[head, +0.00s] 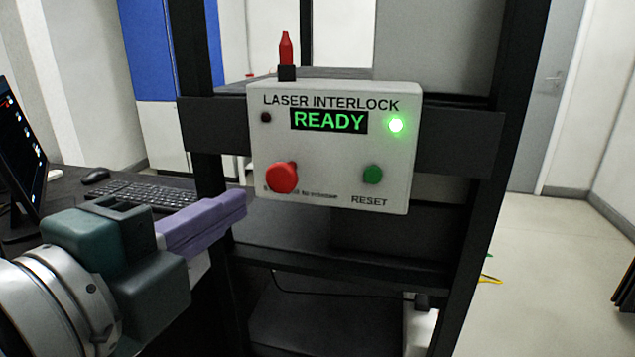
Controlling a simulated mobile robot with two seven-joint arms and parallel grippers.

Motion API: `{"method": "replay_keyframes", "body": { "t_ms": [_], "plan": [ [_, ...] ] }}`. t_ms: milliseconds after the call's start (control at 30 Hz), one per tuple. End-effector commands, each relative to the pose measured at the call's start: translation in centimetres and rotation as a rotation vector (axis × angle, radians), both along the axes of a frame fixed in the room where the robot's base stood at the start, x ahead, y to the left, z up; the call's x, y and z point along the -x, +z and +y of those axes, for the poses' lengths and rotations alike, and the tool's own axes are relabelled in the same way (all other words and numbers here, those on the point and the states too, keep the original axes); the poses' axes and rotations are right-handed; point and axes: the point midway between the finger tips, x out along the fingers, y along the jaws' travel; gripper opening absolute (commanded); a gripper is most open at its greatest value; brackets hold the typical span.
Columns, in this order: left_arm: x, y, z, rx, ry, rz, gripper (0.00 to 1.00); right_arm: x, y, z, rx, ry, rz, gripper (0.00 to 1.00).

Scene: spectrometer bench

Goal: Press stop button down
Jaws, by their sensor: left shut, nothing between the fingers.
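The red stop button (282,177) is a round mushroom knob at the lower left of the white laser interlock box (335,150). It stands out from the panel. The box's display (329,121) reads READY in green, and a green lamp (396,125) is lit beside it. A green RESET button (372,174) is at the lower right. My left gripper (243,202) comes in from the left with its purple fingers shut and empty. In the picture its tips are left of and slightly below the stop button, with a gap between them. My right gripper is not in view.
The box is mounted on a black rack frame (470,145). A red-topped piece (286,50) stands on top of the box. A keyboard (145,194), a mouse (96,176) and a monitor (18,155) are on the desk at left. Open floor lies to the right.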

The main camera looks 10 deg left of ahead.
Motion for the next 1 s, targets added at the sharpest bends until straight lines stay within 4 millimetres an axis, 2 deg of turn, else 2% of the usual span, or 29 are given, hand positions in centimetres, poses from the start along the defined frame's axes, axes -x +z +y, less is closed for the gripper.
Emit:
{"method": "replay_keyframes", "body": {
  "t_ms": [100,300,500,833,1000],
  "plan": [
    [-2.5,-0.2,-0.4,0.001,0.0,-0.003,0.0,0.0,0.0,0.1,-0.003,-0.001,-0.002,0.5],
    [-5.4,-0.6,-0.9,0.0,0.0,-0.001,0.0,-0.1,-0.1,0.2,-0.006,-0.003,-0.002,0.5],
    [-6.5,-0.8,-1.0,0.0,-0.001,0.0,0.0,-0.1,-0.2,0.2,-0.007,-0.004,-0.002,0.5],
    [-6.6,-0.8,-1.1,-0.001,-0.001,0.0,0.0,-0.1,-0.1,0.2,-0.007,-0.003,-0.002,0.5],
    [-8.3,-0.7,-1.1,-0.002,-0.002,-0.002,0.0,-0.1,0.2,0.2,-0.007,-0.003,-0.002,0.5]
  ]
}}
